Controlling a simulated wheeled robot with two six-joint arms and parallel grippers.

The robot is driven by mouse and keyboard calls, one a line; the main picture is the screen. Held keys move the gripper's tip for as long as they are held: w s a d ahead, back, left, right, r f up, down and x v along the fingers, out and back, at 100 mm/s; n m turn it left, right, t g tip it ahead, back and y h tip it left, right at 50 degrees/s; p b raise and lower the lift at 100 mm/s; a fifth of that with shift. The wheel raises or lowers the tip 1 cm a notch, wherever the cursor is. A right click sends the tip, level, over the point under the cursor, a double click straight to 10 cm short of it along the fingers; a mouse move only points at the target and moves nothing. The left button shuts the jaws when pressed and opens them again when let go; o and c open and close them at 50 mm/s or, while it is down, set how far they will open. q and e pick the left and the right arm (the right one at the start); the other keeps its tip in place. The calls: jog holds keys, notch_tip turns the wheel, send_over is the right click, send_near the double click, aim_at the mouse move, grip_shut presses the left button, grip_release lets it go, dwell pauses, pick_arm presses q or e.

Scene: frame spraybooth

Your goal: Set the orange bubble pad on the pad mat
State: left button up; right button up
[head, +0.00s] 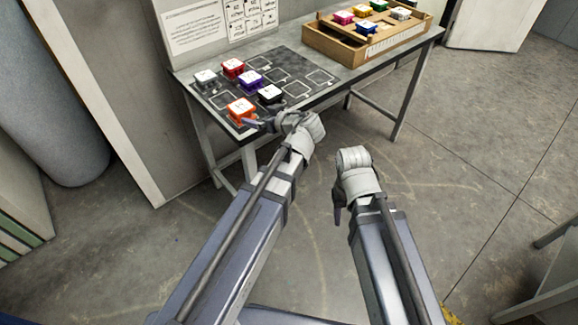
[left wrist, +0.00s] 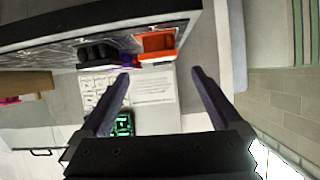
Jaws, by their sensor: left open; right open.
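The orange bubble pad (head: 240,110), a small block with a white top, sits at the front left corner of the dark pad mat (head: 306,75), which has white outlined squares. My left gripper (head: 252,123) is close to the pad's front right side. In the left wrist view the orange pad (left wrist: 157,43) lies beyond and between the two open fingertips (left wrist: 160,72); nothing is held. My right gripper (head: 338,214) hangs in front of the table, away from the mat. It is open, and its fingers are mostly hidden by the wrist.
On the mat stand a black pad (head: 270,94), a purple pad (head: 250,80), a red pad (head: 233,68) and a grey pad (head: 205,78). The black pad is close to the orange one. A wooden tray (head: 345,52) with several pads is at the right. Empty squares lie mid-mat.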

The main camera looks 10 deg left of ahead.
pick_arm(q)
jog(key=s+d+f+m+g+h, duration=0.4)
jog(key=s+d+f+m, duration=0.2)
jog(key=s, duration=0.4)
jog(key=s+d+f+m+g+h, duration=0.4)
jog(key=s+d+f+m+h, duration=0.1)
jog(key=s+d, duration=0.5)
jog(key=s+f+m, duration=0.1)
jog(key=m, duration=0.1)
jog(key=shift+d+f+m, duration=0.3)
jog(key=shift+d+m, duration=0.1)
